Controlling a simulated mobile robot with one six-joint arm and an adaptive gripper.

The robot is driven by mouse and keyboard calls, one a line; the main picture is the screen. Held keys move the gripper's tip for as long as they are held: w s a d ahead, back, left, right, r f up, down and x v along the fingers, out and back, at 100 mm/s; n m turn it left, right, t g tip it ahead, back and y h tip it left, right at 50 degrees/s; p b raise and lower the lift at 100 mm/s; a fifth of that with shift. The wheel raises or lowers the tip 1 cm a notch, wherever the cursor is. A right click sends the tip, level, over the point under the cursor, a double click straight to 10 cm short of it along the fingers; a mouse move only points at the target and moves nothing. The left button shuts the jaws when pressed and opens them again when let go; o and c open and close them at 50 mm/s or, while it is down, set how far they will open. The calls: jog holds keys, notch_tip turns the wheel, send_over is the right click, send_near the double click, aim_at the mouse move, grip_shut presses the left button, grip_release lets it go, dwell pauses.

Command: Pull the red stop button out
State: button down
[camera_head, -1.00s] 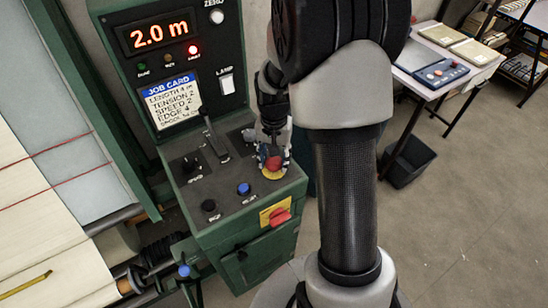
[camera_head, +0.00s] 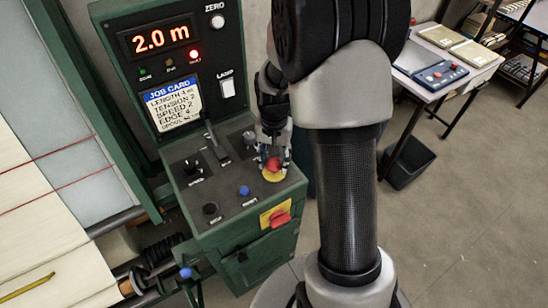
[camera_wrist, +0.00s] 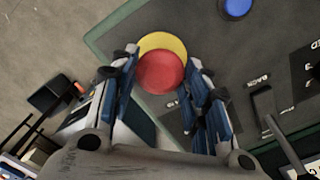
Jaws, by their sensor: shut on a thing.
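The red stop button (camera_head: 273,164) is a round mushroom head on a yellow disc (camera_head: 270,178) at the right front of the green machine's control panel. My gripper (camera_head: 273,160) is at the button, pointing down, with a finger on each side and shut on it. In the wrist view the red button (camera_wrist: 160,73) lies between the blue-padded fingers of my gripper (camera_wrist: 163,63), in front of the yellow disc (camera_wrist: 165,42). Whether the button is up or down is hard to tell.
A blue button (camera_head: 244,191), a black knob (camera_head: 210,208) and a lever (camera_head: 214,143) stand on the same panel. A red switch on a yellow plate (camera_head: 279,218) is on its front. The display (camera_head: 160,37) reads 2.0 m. A red light (camera_head: 194,54) glows.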

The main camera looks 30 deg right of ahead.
aim_at(274, 162)
jog(key=shift+w+r, duration=0.15)
jog(key=c, duration=1.3)
grip_release()
jog(key=o, duration=0.4)
jog(key=shift+o, duration=0.2)
notch_tip(274, 162, up, 12)
